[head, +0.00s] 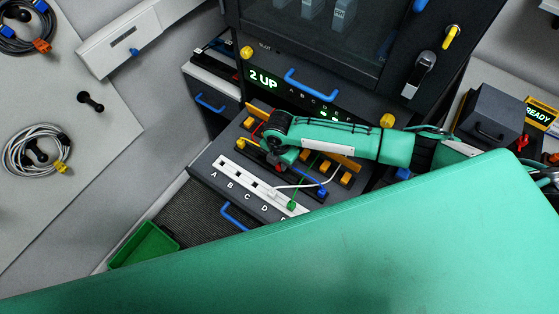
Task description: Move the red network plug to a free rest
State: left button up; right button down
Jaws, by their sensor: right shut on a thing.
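My right gripper (284,156) reaches in from the right over the dark sloped patch unit. It is shut, its fingertips partly hidden by its own wrist. A red cable (256,130) runs up to the gripper; the red plug itself is hidden at the jaws. The white rest strip (231,175) lies along the unit's front, lettered A, B, C, D and on. A green plug (291,205) sits near its right end; slots farther left look empty. A yellow plug (240,143) and a blue plug (322,191) are at the row behind. My left gripper is out of view.
Orange blocks (346,178) stand along the unit's back. A cabinet with a blue handle (305,87) and a display (263,79) reading "2 UP" rises behind. A green bin (144,246) is lower left. Coiled cables (36,150) hang at left. My large green arm link covers the foreground.

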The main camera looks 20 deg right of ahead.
jog(key=shift+f, duration=0.1)
dwell(0.3)
jog(key=c, duration=0.7)
grip_release()
jog(key=shift+r+p, duration=3.4)
jog(key=shift+r, duration=0.15)
jog(key=shift+f, duration=0.1)
